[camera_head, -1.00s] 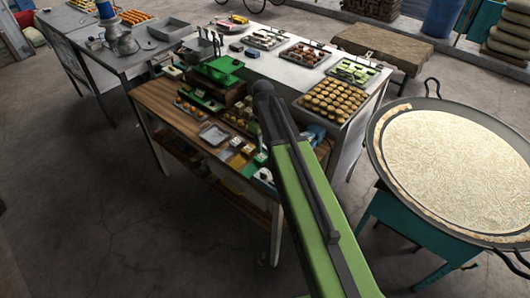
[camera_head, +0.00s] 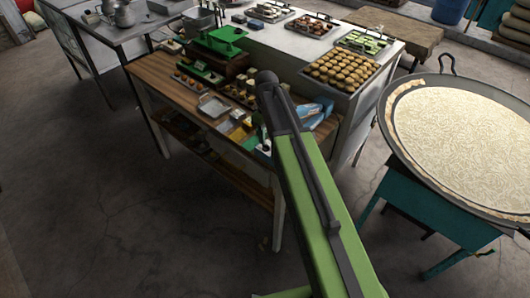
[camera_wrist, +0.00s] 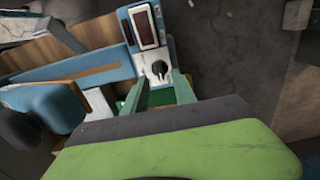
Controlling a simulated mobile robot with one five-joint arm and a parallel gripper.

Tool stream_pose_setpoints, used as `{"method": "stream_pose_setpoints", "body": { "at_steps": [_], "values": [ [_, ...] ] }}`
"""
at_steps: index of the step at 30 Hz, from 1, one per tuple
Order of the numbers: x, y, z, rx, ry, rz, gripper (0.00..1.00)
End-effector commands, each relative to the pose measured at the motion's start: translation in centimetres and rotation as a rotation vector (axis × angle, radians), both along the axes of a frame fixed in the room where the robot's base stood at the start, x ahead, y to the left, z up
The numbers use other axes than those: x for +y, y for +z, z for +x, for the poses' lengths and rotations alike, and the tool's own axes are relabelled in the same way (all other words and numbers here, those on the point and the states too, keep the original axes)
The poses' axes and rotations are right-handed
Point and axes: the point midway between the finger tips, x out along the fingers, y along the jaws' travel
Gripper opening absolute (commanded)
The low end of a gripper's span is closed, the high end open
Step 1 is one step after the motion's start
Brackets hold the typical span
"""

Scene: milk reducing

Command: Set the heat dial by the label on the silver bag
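In the wrist view, a black dial (camera_wrist: 160,68) sits on the white lower part of a blue-edged panel (camera_wrist: 128,22) with a dark red display. My gripper (camera_wrist: 160,84) shows two green fingers, spread apart and empty, with their tips just below the dial in the picture. I cannot tell whether they touch the panel.
A wooden bench (camera_head: 155,70) with small trays and goods stands left of my arm. A blue packet (camera_head: 312,108) lies at its right end. A tray of browned pieces (camera_head: 340,70) sits behind. A large round pan (camera_head: 470,140) on a teal stand is at the right. Floor is clear in front.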

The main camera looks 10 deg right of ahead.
Motion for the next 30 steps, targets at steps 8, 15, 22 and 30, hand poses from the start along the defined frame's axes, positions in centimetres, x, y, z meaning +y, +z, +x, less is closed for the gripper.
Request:
{"method": "stream_pose_setpoints", "body": {
  "at_steps": [8, 15, 22, 30],
  "values": [
    [0.0, -4.4, 0.0, 0.0, -0.001, 0.0, 0.33],
    [-0.1, -4.2, 0.0, 0.0, -0.001, 0.0, 0.33],
    [-0.1, -4.2, 0.0, 0.0, -0.002, 0.0, 0.05],
    [-0.1, -4.2, 0.0, 0.001, -0.002, 0.001, 0.0]
  ]
}}
